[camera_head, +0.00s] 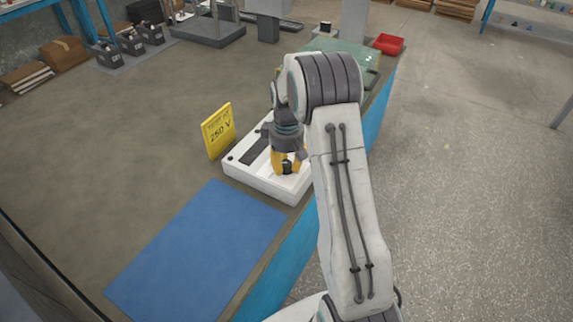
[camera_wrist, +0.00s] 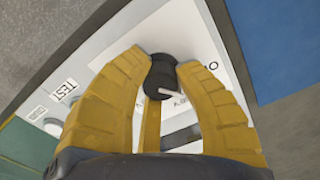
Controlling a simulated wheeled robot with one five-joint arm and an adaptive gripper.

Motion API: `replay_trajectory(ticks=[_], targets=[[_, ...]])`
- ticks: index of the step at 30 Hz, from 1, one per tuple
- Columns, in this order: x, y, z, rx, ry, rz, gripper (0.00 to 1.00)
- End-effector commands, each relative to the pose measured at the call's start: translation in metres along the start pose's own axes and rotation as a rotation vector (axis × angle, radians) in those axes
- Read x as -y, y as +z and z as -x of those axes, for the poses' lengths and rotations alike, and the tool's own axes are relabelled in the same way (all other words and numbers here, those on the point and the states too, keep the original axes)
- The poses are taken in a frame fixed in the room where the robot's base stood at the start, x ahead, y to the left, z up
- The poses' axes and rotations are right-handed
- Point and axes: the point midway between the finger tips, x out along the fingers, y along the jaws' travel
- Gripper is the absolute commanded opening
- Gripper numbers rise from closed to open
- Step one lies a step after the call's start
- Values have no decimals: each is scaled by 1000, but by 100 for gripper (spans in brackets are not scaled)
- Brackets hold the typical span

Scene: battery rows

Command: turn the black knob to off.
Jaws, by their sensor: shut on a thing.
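The black knob (camera_wrist: 161,76) sits on the white panel of a test device. In the wrist view it is between the yellow fingers of my gripper (camera_wrist: 163,65), which touch it from both sides. A pale pointer mark on the knob aims to the lower right. Letters on the panel around the knob are partly covered by the fingers. In the head view the white device (camera_head: 265,182) lies near the table's edge, with my gripper (camera_head: 287,168) pointing down onto its near right part. The knob is hard to make out there.
A yellow sign reading 250 V (camera_head: 219,131) stands behind the device. A blue mat (camera_head: 197,255) lies in front of it on the table. A red tray (camera_head: 388,44) and a green glassy board (camera_head: 345,52) are farther back.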

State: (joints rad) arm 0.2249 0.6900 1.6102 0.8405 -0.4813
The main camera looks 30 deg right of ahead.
Motion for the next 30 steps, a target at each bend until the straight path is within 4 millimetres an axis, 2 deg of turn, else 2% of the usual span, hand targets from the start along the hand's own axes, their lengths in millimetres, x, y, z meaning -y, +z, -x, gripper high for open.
replay_trajectory(ticks=[6,15,30], targets=[[1,1,-2,4,-3,177,0],[1,1,-2,4,-3,340,0],[1,1,-2,5,-4,414,0]])
